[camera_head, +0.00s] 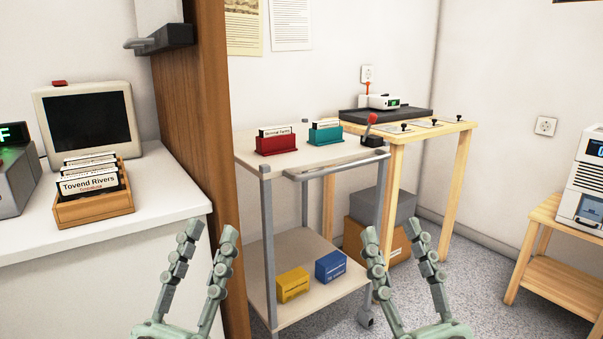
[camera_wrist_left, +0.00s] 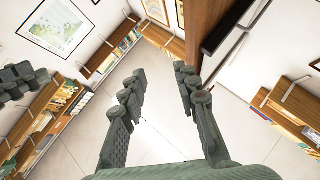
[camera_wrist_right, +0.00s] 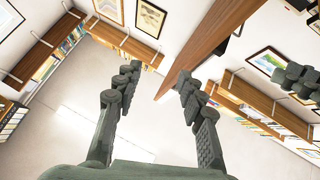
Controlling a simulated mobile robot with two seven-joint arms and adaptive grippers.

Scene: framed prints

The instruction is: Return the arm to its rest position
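My left gripper (camera_head: 208,238) is raised at the lower left of the head view, in front of the wooden partition edge. Its fingers are apart with nothing between them; the left wrist view also shows this gripper (camera_wrist_left: 160,80) empty. My right gripper (camera_head: 400,245) is raised at the lower middle right, in front of the trolley's right leg. Its fingers are also apart and empty, as the right wrist view shows (camera_wrist_right: 156,82). Neither gripper touches anything that I can see.
A trolley (camera_head: 345,155) bears a red box (camera_head: 276,144) and a teal box (camera_head: 325,135). Yellow (camera_head: 293,285) and blue (camera_head: 331,266) boxes sit on its lower shelf. A wooden card box (camera_head: 95,208) stands on the white counter (camera_head: 165,190). A wooden partition (camera_head: 190,110) divides the scene.

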